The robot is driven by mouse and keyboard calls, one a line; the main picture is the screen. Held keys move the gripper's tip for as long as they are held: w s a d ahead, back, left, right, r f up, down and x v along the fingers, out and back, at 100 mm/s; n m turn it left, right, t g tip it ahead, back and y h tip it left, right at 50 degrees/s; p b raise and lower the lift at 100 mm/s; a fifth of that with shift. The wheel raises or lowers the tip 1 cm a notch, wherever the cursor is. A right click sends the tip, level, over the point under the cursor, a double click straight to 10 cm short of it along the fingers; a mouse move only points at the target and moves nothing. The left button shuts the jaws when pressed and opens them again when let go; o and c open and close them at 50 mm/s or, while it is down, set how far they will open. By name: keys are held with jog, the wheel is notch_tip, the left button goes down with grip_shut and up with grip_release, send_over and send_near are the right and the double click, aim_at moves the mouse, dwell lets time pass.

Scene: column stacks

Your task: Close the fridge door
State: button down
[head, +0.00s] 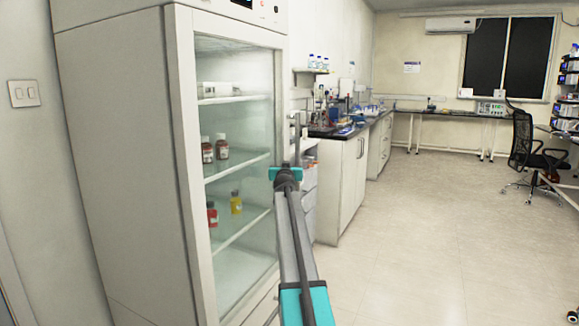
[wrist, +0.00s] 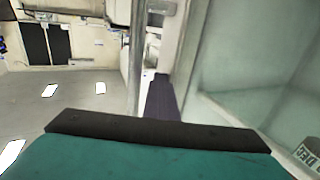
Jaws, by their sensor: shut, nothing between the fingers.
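The tall white fridge (head: 120,150) stands at the left in the head view, its shelves showing through a pale framed front. Its shelves and inner wall also show at the right of the wrist view (wrist: 250,80). A thin upright grey bar (head: 297,138) stands just right of the fridge front; I cannot tell if it is the door's edge or handle. The door's angle is unclear. My gripper (head: 286,173) is shut and empty, in front of the fridge's right edge beside that bar. I cannot tell whether they touch.
Brown bottles (head: 214,150) and red and yellow bottles (head: 236,202) stand on the fridge shelves. A white-fronted bench (head: 342,185) with lab items is behind my arm. Light tiled floor (head: 440,240) is open to the right, with a black chair (head: 528,150) farther off.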

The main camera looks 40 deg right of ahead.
jog(key=shift+w+a+r+t, duration=0.35)
jog(key=shift+w+r, duration=0.15)
jog(key=shift+w, duration=0.2)
jog(key=shift+s, duration=0.15)
jog(key=p+v, duration=0.1)
jog(key=v, duration=1.3)
jog(key=shift+s+d+f, duration=0.2)
jog(key=shift+s+f, duration=0.05)
jog(key=shift+s, duration=0.05)
jog(key=shift+s, duration=0.1)
